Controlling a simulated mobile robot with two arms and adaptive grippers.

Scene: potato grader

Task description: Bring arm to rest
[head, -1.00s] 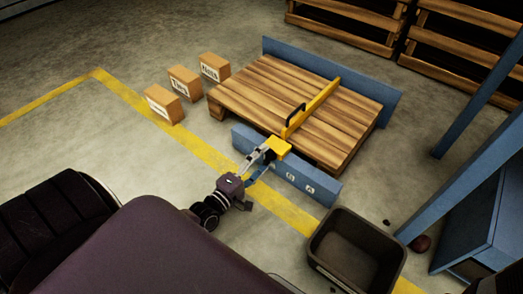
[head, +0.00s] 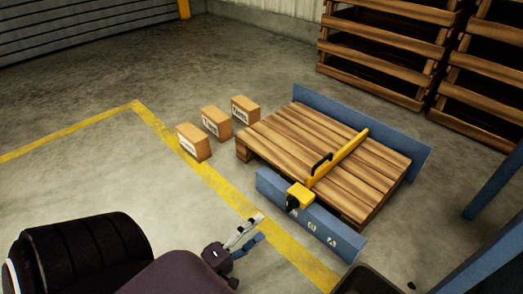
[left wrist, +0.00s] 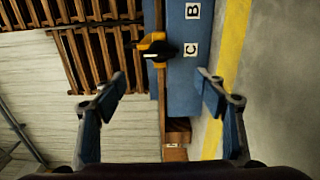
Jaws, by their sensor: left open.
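My left gripper (head: 250,232) is low in the head view, over the floor near the yellow line, apart from the blue rail. In the left wrist view its two fingers (left wrist: 165,90) are spread apart with nothing between them. Beyond them are a yellow block with a black knob (left wrist: 157,50) and a blue rail with letter plates (left wrist: 186,80). In the head view the yellow block (head: 301,195) sits on the near blue rail (head: 330,236). My right gripper is in neither view.
A wooden pallet deck (head: 290,140) carries a yellow bar with a black handle (head: 340,157). Three cardboard boxes (head: 216,122) stand on the floor to its left. A dark bin (head: 368,280) is at the bottom edge. Stacked pallets (head: 380,55) stand behind. Floor at left is clear.

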